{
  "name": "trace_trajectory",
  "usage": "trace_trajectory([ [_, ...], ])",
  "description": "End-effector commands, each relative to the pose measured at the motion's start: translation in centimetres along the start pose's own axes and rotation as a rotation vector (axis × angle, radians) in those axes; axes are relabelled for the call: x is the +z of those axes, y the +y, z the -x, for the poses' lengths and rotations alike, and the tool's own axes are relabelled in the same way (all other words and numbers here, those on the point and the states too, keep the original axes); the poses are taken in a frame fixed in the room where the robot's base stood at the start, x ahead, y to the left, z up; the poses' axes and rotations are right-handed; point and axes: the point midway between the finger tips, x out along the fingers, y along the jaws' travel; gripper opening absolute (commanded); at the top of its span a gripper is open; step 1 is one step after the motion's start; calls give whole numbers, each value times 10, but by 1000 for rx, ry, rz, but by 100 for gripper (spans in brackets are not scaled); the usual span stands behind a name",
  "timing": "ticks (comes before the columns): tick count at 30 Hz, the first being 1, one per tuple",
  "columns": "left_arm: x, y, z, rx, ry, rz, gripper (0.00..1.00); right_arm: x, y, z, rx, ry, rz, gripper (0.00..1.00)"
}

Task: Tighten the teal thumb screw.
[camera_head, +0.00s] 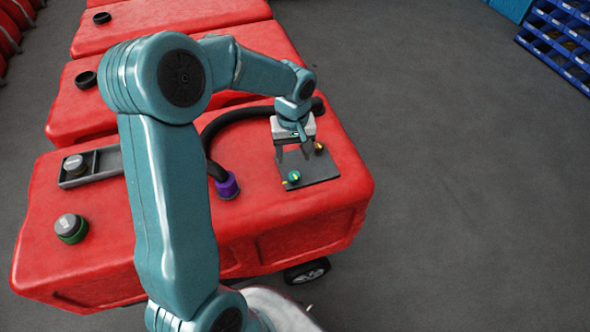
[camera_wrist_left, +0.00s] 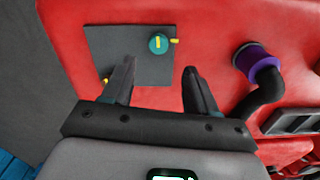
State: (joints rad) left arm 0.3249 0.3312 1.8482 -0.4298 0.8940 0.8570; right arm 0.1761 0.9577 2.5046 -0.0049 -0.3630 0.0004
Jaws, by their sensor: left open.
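The teal thumb screw (camera_head: 294,177) sits on a dark grey plate (camera_head: 318,170) on top of the red tank (camera_head: 255,205). In the left wrist view the teal thumb screw (camera_wrist_left: 157,43) shows a yellow bar on its face, and a small yellow mark (camera_wrist_left: 175,41) sits beside it. My left gripper (camera_head: 294,152) is open and empty above the plate. In the left wrist view its fingertips (camera_wrist_left: 160,68) point toward the plate, with the screw beyond the gap between them, apart from both. My right gripper is not in view.
A second yellow-marked part (camera_head: 319,147) sits at the plate's far edge, partly hidden in the left wrist view. A black hose with a purple collar (camera_head: 227,186) runs beside the plate. A green-ringed cap (camera_head: 70,228) and a grey tray (camera_head: 103,163) are at left.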

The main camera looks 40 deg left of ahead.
Motion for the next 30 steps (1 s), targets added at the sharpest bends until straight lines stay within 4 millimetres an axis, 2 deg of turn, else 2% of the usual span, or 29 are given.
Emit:
trace_trajectory([
  [3, 1, 1, -30, -3, -5, -2, 58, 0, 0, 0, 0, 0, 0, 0],
  [10, 0, 4, -69, -1, -1, -3, 58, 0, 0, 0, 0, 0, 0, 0],
  [15, 0, 4, -81, 0, 0, -3, 58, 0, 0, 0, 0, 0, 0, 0],
  [23, 0, 4, -83, 0, 1, -3, 58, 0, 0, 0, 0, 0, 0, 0],
  [25, 0, 4, -83, 0, 1, -3, 42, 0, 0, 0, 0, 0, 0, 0],
  [28, 0, 4, -83, 0, 1, -3, 10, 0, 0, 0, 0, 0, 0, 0],
  [29, 0, 4, -82, 0, 1, -3, 2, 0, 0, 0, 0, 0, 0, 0],
  [30, 0, 4, -82, 0, 1, -3, 2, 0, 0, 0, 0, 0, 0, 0],
])
